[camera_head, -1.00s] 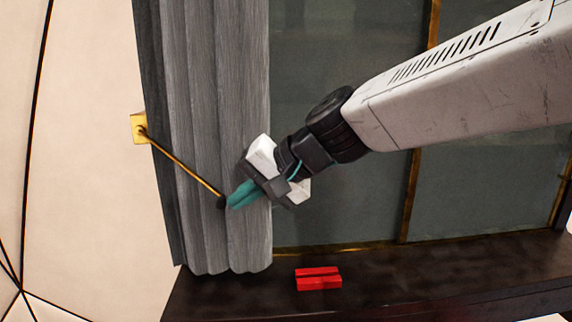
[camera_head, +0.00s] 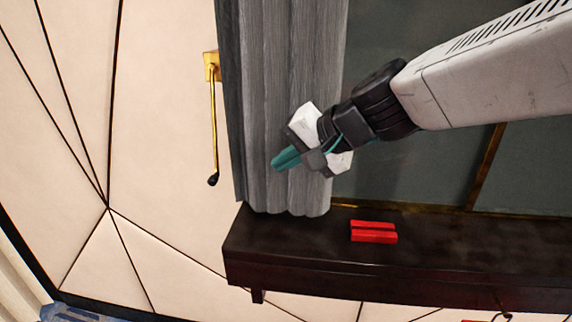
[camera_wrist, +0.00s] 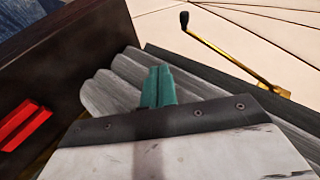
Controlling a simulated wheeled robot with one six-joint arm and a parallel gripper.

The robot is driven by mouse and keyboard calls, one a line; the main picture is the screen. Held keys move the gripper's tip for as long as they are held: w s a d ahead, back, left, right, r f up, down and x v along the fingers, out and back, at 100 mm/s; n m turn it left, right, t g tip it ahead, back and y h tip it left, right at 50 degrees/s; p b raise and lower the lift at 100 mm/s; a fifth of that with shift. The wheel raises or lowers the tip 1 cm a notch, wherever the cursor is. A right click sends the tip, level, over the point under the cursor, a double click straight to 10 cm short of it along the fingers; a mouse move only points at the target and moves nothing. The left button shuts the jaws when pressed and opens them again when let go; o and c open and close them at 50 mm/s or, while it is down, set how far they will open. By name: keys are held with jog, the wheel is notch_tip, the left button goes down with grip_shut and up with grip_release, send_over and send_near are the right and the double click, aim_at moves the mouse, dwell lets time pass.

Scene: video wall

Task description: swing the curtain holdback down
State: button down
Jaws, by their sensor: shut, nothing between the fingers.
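The curtain holdback (camera_head: 214,122) is a thin brass rod with a black knob at its free end. It hangs almost straight down from a square brass plate (camera_head: 211,66) on the wall, left of the curtain. It also shows in the wrist view (camera_wrist: 225,52), at the upper right. The grey curtain (camera_head: 262,100) hangs in folds beside it. My gripper (camera_head: 274,165) has teal fingers, shut and empty, in front of the curtain. It is to the right of the knob and apart from the rod. In the wrist view the fingers (camera_wrist: 158,72) are together over the curtain.
A dark wooden ledge (camera_head: 300,265) runs below the curtain and window. A red object (camera_head: 373,232) in two bars lies on it, also in the wrist view (camera_wrist: 22,125). The cream panelled wall (camera_head: 160,180) left of the curtain is clear around the rod.

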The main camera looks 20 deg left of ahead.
dwell(0.3)
jog(key=d+f, duration=0.4)
jog(key=d, duration=0.9)
jog(key=shift+w+f, duration=0.15)
jog(key=shift+a, duration=0.1)
jog(key=s+d+m+h, duration=0.1)
jog(key=s+d+h, duration=0.2)
jog(key=d, duration=0.8)
jog(key=s+d+f+h, duration=0.1)
jog(key=s+d+h, duration=0.2)
jog(key=s+d, duration=0.5)
jog(key=s+d+f+m+h, duration=0.1)
jog(key=s+d+h, duration=0.3)
jog(key=d, duration=1.2)
jog(key=shift+s+m, duration=0.3)
jog(key=shift+s, duration=0.35)
